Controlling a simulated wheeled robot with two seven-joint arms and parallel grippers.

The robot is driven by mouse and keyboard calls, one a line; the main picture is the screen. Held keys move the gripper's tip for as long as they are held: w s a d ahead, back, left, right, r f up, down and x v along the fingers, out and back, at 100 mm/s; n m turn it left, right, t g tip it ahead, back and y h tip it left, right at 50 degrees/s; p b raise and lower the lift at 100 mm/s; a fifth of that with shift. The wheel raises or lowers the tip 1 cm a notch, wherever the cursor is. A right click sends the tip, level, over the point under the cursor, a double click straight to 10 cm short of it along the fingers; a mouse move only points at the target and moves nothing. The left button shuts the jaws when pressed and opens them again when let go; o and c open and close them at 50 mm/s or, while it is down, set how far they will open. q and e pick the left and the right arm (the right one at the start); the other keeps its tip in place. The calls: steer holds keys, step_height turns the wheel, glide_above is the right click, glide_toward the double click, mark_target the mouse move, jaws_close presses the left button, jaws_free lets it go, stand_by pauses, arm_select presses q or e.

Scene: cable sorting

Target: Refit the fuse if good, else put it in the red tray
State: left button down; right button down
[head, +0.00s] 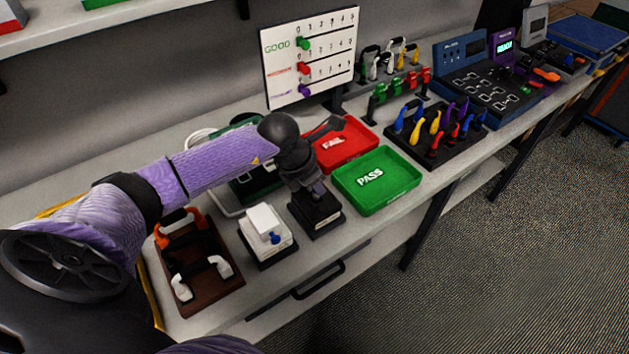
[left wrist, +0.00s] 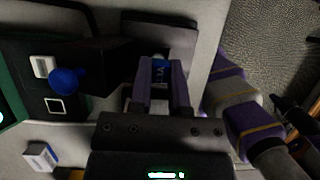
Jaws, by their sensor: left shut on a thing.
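My left gripper (head: 314,190) is low over a small black block (head: 318,217) at the bench's front. In the left wrist view its purple fingers (left wrist: 163,90) are shut on a small blue piece with pale marks (left wrist: 160,68), seemingly the fuse. The fingers hide most of it, and I cannot tell whether it is seated in the block or clear of it. The red tray (head: 358,135) marked FAIL lies behind the gripper, partly covered by my arm. The green tray (head: 408,168) marked PASS is right of the gripper.
A white unit with a blue knob (head: 268,230) stands just left of the black block. A brown rack (head: 205,285) is farther left. A white board (head: 310,55) marked GOOD stands behind. A black rack of coloured tools (head: 440,140) and a blue console (head: 490,90) are to the right.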

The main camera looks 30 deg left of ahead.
arm_select(q)
steer(key=shift+f, duration=0.1)
stand_by(0.3)
steer(key=shift+f+b, duration=0.35)
steer(key=shift+f, duration=0.05)
steer(key=shift+f, duration=0.1)
steer(key=shift+f, duration=0.2)
stand_by(0.3)
steer(key=shift+f+b, duration=0.15)
steer(key=shift+b, duration=0.2)
stand_by(0.3)
jaws_free()
stand_by(0.4)
